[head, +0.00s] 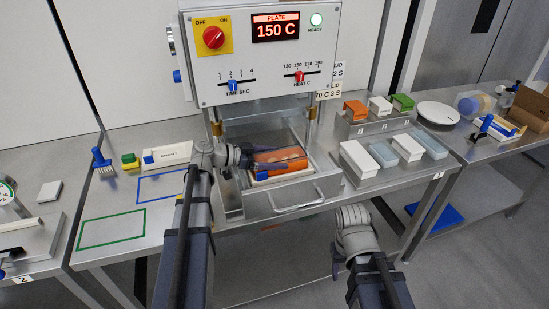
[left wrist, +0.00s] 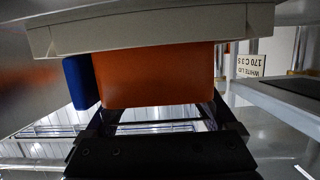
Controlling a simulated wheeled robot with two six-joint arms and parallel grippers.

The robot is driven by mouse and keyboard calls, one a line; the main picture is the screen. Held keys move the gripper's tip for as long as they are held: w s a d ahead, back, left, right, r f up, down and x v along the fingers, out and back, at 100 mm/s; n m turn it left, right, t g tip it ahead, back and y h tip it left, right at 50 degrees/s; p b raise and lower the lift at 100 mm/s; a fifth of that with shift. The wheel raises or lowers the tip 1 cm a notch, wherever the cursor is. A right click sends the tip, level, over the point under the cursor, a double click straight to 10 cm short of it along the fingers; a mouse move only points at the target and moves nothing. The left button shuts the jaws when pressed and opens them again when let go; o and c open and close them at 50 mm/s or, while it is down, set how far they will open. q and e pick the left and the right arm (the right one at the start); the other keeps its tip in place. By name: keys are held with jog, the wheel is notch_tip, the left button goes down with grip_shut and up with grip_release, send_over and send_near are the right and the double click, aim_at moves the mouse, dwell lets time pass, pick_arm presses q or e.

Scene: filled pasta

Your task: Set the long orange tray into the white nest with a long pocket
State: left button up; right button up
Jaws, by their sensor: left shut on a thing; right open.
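The long orange tray (head: 292,154) is over the white nest (head: 285,176) in the open metal drawer of the press. My left gripper (head: 246,157) is shut on the tray's left end. In the left wrist view, which is upside down, the orange tray (left wrist: 155,75) is between the dark fingers (left wrist: 160,120), against or just above the pale nest (left wrist: 150,30). A blue block (left wrist: 80,82) is beside it. I cannot tell whether the tray is fully seated in the pocket. My right gripper (head: 352,216) is open and empty, low in front of the table; its fingertips are hard to see.
The press (head: 262,50) reads 150 C with a lit green lamp. The drawer handle (head: 298,200) juts forward. A white labelled piece (head: 172,153), a sponge and a blue brush (head: 101,160) are at the left. Coloured lids and white and grey trays (head: 385,154) stand right. The outlined areas are clear.

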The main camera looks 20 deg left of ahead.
pick_arm(q)
jog(key=shift+f, duration=0.1)
jog(key=o, duration=1.5)
jog(key=shift+s, duration=0.1)
jog(key=p+v, duration=0.2)
jog(key=v, duration=0.4)
jog(key=shift+v, duration=0.9)
